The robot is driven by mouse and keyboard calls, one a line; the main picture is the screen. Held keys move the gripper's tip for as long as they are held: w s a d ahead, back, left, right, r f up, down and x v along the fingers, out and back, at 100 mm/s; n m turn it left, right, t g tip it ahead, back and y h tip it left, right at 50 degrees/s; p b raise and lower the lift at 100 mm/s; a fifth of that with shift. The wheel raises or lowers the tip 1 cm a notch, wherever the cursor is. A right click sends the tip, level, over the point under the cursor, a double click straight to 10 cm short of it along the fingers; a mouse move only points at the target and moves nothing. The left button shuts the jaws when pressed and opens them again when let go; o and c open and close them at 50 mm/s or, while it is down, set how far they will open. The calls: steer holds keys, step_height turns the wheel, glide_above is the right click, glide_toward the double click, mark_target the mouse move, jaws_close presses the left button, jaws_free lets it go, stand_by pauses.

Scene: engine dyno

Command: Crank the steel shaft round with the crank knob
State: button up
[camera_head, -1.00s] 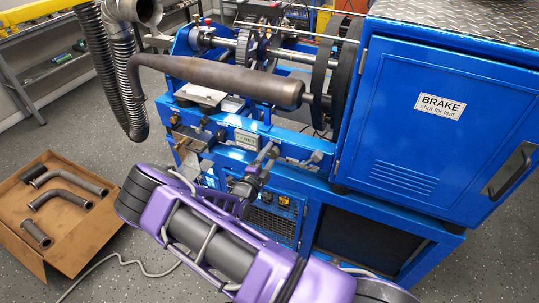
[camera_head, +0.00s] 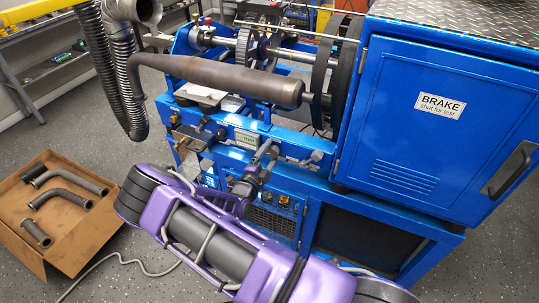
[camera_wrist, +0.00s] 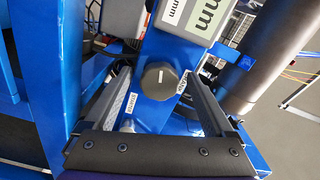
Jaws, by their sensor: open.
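The steel shaft (camera_head: 293,57) runs level along the top of the blue test stand in the head view, between a toothed wheel (camera_head: 243,45) and a large dark wheel. In the wrist view a dark round knob (camera_wrist: 159,80) with a white line on its face sits on a blue panel; I take it to be the crank knob. My gripper (camera_wrist: 159,76) is open, with one finger on each side of the knob and a visible gap to both. My gripper (camera_head: 264,154) also shows at the stand's front in the head view, where the knob is hard to make out.
A grey display box (camera_wrist: 188,18) sits just beyond the knob. A thick brown exhaust pipe (camera_head: 215,75) crosses the stand above my gripper. The blue brake cabinet (camera_head: 430,130) stands at right. A cardboard box (camera_head: 85,240) of pipes lies on the floor at left.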

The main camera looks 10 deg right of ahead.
steer(key=v, duration=1.7)
steer(key=shift+s, duration=0.15)
steer(key=shift+a, duration=0.1)
